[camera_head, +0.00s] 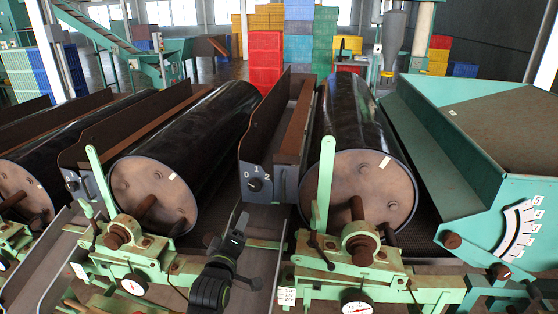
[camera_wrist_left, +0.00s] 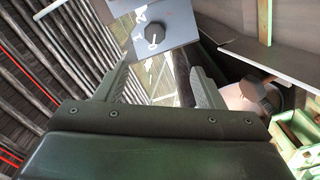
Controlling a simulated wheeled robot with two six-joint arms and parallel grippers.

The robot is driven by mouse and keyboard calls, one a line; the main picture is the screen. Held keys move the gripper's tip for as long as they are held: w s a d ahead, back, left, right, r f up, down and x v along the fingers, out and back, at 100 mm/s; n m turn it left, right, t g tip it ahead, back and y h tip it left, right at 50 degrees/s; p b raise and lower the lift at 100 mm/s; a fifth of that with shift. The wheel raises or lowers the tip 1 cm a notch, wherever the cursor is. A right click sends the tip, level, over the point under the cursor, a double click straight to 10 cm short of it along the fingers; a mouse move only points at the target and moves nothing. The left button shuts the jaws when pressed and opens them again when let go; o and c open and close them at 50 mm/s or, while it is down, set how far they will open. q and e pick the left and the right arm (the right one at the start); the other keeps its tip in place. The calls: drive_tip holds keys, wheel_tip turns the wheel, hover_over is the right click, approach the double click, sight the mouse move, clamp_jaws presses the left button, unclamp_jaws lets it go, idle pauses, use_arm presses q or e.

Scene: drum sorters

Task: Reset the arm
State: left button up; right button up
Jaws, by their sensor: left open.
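My left arm comes up from the bottom edge in the head view, between two drum machines. Its gripper (camera_head: 238,222) points up toward a grey switch panel and is just below it. In the left wrist view the two fingers of my left gripper (camera_wrist_left: 160,72) are apart, with nothing between them. The black rotary knob (camera_head: 254,185) sits on the panel marked 0, 1, 2. The knob (camera_wrist_left: 154,33) also shows beyond the fingertips in the left wrist view, apart from them. My right gripper is in no view.
Black drums (camera_head: 358,130) and (camera_head: 205,130) have green lever mechanisms and dial gauges in front. A green lever (camera_head: 325,185) stands right of my gripper and another lever (camera_head: 98,180) left. A teal hopper with a scale (camera_head: 518,228) is at right. Stacked crates (camera_head: 265,60) stand behind.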

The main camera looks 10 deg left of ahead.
use_arm(q)
drive_tip(key=s+a+f+m+g+y, duration=0.1)
drive_tip(key=s+a+f+m+g, duration=0.25)
drive_tip(key=s+a+f, duration=0.45)
drive_tip(key=s+a+f+m+g+y, duration=0.1)
drive_tip(key=s+a+f+m+g, duration=0.2)
drive_tip(key=s, duration=0.8)
drive_tip(key=s+f+m+g, duration=0.2)
drive_tip(key=s+g, duration=0.2)
drive_tip(key=s, duration=0.7)
drive_tip(key=s+a+f+m+g+y, duration=0.1)
drive_tip(key=s+a+f+m+g, duration=0.2)
drive_tip(key=s, duration=0.9)
wheel_tip(320, 180, down, 26)
drive_tip(key=w+g+b, duration=0.1)
drive_tip(key=g+b, duration=0.1)
drive_tip(key=b, duration=0.1)
drive_tip(key=s+f+g+h+b, duration=0.1)
drive_tip(key=s+f+b, duration=0.2)
drive_tip(key=s+f, duration=1.2)
drive_tip(key=shift+s+d+f, duration=0.15)
drive_tip(key=shift+d+f, duration=0.3)
drive_tip(key=shift+f, duration=1.7)
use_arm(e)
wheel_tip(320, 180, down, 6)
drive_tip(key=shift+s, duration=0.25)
